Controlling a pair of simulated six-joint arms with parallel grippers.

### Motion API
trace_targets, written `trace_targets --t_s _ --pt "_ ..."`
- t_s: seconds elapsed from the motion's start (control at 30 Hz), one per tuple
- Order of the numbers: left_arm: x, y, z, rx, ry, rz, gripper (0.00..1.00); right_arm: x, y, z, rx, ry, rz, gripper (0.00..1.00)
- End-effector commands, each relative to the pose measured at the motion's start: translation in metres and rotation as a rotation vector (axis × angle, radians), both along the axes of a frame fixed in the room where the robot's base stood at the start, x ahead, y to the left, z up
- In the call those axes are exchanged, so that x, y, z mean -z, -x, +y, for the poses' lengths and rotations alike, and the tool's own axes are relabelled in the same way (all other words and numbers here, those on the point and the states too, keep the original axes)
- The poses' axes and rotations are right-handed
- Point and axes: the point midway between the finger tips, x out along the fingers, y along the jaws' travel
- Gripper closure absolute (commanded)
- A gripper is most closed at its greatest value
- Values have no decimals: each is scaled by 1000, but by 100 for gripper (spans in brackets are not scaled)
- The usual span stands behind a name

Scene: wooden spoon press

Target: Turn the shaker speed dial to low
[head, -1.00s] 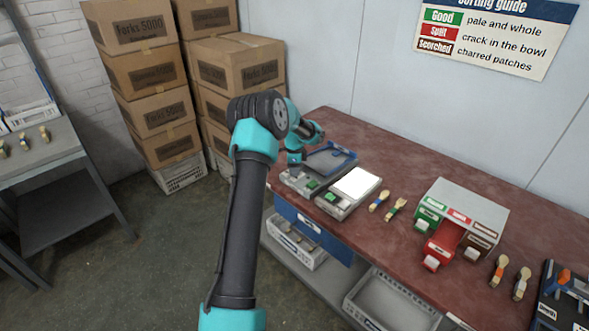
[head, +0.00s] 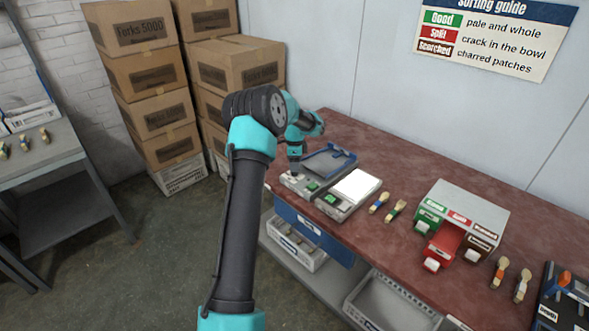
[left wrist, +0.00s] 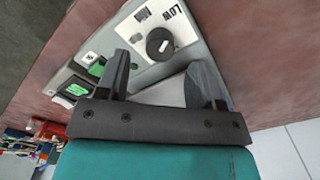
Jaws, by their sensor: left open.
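The shaker (head: 296,183) is a grey unit with a blue-rimmed tray (head: 330,160) near the left end of the red bench. Its speed dial (left wrist: 160,44) is a round black knob with a white mark, on a white label plate (left wrist: 146,24) that reads LOW on one side. My left gripper (left wrist: 164,62) is open and empty, its two dark fingers apart with the dial ahead between them, beyond the tips. In the head view my left gripper (head: 295,166) hangs over the shaker's front left part. My right gripper does not show.
A scale (head: 355,186) with a white plate stands right of the shaker. Two spoons (head: 388,205) and a sorting box (head: 460,220) with coloured drawers lie further right. A green button (left wrist: 97,69) sits near the left finger. Cardboard boxes (head: 155,85) are stacked behind my arm.

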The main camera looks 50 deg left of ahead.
Motion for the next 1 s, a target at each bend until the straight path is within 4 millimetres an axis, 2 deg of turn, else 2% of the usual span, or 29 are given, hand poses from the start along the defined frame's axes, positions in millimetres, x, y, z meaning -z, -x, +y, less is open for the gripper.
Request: trace_targets --t_s 0.03,0.3,0.6,0.8,1.0 --pt "-12 0 1 -1 -2 -3 39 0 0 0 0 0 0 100" --pt "-64 -1 0 0 -1 -4 39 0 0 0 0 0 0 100" --pt "-116 0 0 -1 -1 -2 39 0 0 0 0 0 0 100" --pt "-130 0 0 0 1 -1 39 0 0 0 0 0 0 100" --pt "-131 0 0 0 1 1 39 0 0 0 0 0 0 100"
